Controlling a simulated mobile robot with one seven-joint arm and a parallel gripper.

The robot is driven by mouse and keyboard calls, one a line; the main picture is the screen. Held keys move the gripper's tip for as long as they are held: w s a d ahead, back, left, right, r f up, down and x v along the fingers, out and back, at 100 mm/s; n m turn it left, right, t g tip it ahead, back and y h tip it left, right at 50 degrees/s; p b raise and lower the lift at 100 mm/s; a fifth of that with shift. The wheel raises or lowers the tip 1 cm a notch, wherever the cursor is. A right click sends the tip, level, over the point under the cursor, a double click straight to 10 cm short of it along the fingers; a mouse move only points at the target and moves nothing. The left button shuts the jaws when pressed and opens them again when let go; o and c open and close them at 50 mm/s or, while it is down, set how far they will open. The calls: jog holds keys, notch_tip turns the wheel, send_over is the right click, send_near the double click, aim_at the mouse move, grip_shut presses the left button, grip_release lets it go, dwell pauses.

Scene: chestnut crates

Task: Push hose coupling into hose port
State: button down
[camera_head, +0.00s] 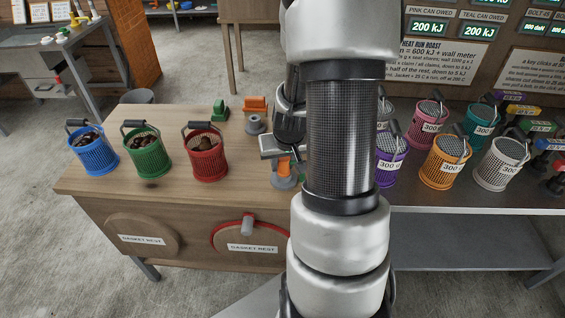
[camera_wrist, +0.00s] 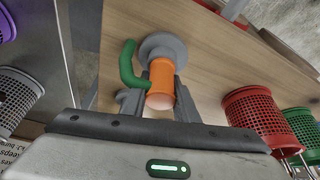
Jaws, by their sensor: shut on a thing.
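My gripper (camera_wrist: 161,92) is shut on an orange cylinder, which I take for the hose coupling (camera_wrist: 162,72). A curved green piece (camera_wrist: 130,64) sits at its side. A round grey flanged piece (camera_wrist: 163,46) lies beyond its far end, over the wooden table top. In the head view, the orange and grey part (camera_head: 284,178) shows below my gripper (camera_head: 284,152), near the table's front edge, partly hidden by my arm. I cannot tell whether it is seated on the grey piece. An orange block with a grey round front (camera_head: 255,124) stands behind to the left; I cannot tell whether it is the hose port.
Blue (camera_head: 93,150), green (camera_head: 147,157) and red (camera_head: 207,155) baskets stand left on the wooden table (camera_head: 100,188). A green block (camera_head: 220,111) stands behind. Several labelled baskets, including an orange one (camera_head: 445,165), stand right of my arm. Bare table lies between the red basket and my gripper.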

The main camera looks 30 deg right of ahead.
jog(key=shift+r+p, duration=0.3)
jog(key=shift+r, duration=0.3)
jog(key=c, duration=2.2)
grip_release()
grip_shut()
jog(key=shift+r, duration=0.1)
jog(key=shift+r+p, duration=1.15)
jog(key=shift+r, duration=0.55)
jog(key=shift+a, duration=0.1)
